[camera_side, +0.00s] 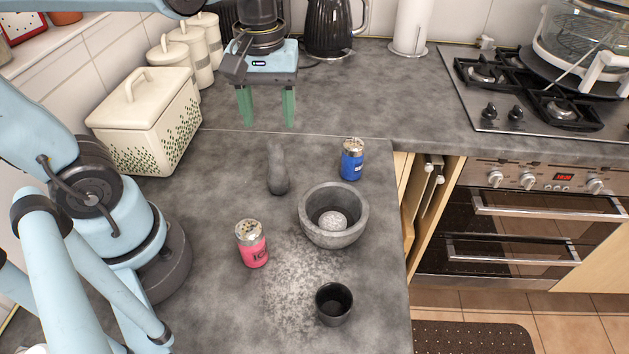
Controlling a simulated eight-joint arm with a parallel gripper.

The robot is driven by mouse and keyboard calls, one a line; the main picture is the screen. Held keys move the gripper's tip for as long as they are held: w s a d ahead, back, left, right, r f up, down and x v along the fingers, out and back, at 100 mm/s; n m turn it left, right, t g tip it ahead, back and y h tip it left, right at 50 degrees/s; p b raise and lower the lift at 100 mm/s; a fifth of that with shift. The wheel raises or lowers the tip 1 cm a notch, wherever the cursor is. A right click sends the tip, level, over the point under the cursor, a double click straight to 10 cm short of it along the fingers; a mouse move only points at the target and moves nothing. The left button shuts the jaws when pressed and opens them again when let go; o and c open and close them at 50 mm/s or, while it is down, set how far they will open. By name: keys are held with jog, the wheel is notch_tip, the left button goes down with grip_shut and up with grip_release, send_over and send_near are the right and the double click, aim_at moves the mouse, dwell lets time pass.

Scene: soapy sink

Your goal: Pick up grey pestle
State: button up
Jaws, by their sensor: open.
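The grey pestle (277,172) stands or lies on the grey countertop, left of the stone mortar; its narrow end points up in the picture and its wide end is toward the camera. My gripper (267,106) is at the upper middle, with its two green fingers spread apart and pointing down. Nothing shows between them. It appears above and behind the pestle in the picture, apart from it.
The grey mortar (309,219) holds a pale round thing (333,221). A blue shaker (352,160), a pink shaker (252,244) and a black cup (333,303) stand nearby. A cream bread box (150,125) is at left. The counter's right edge drops off beside the oven (520,225).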

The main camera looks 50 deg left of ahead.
aim_at(276, 155)
notch_tip(276, 155, down, 5)
jog(key=shift+r, duration=0.1)
jog(key=shift+w+f, duration=0.15)
jog(key=shift+f, duration=1.2)
jog(key=shift+w+f, duration=0.15)
jog(key=shift+f, duration=1.15)
jog(key=c, duration=1)
jog(key=shift+r, duration=0.15)
